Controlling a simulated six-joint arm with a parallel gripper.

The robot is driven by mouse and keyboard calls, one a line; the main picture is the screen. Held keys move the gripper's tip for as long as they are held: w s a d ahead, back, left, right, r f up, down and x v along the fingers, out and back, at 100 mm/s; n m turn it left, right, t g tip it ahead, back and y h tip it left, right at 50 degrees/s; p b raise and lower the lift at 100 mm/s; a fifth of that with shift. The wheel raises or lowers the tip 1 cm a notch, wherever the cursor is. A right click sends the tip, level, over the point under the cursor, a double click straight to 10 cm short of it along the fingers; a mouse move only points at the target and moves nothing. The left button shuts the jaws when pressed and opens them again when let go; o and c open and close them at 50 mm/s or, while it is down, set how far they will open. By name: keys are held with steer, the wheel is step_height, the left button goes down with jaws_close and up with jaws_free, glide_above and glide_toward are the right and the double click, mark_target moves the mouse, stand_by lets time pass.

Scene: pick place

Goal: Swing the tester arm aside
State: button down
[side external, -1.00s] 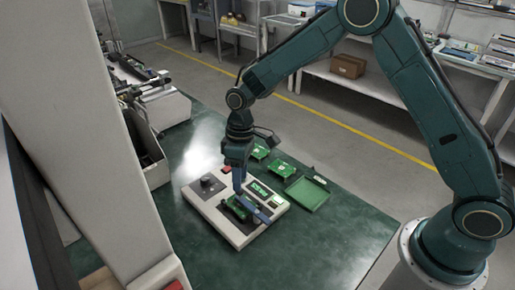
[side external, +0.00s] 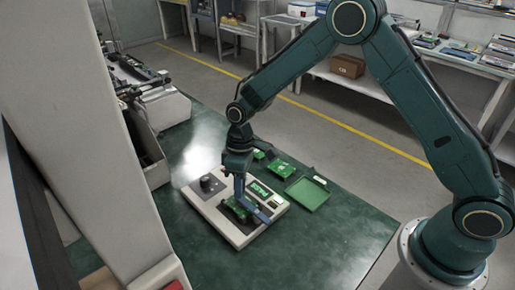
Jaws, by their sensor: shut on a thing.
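A green circuit board (side external: 236,208) sits in the dark recess beside the arm, partly covered. My gripper (side external: 240,193) points down over the middle of the tester and is shut on the tester arm near its left end. The fingertips are small and the exact contact is hard to see.
A green board (side external: 280,170) and a shallow green tray (side external: 308,195) lie behind and right of the tester. Another board behind my wrist is mostly hidden. A grey bin (side external: 146,150) stands at the left. The front right of the table (side external: 330,240) is clear.

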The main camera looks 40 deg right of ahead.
mark_target(234, 208)
steer(key=shift+a, duration=0.15)
steer(key=a+n, duration=0.1)
steer(key=n, duration=0.2)
steer(key=a+n, duration=0.1)
steer(key=n, duration=0.1)
steer(key=shift+s+a+g+h, duration=0.25)
steer(key=shift+a+g+h, duration=0.05)
steer(key=shift+a, duration=0.05)
steer(key=a+n, duration=0.1)
steer(key=n, duration=0.1)
steer(key=s+a+n, duration=0.1)
steer(key=n, duration=0.1)
steer(key=shift+s+a+h, duration=0.1)
steer(key=shift+s+h, duration=0.1)
steer(key=shift+h, duration=0.2)
steer(key=n, duration=0.1)
steer(key=s+a+n, duration=0.1)
steer(key=n, duration=0.1)
steer(key=s+n+h, duration=0.1)
steer(key=n, duration=0.1)
steer(key=shift+s+a, duration=0.15)
steer(key=shift+a, duration=0.1)
steer(key=shift+s+a+n+h, duration=0.15)
steer(key=shift+s+n, duration=0.45)
steer(key=shift+n, duration=0.4)
steer(key=shift+s+a+n+h, duration=0.15)
steer(key=shift+s+n, duration=0.4)
steer(key=shift+n, duration=0.45)
steer(key=c, duration=1.3)
jaws_free()
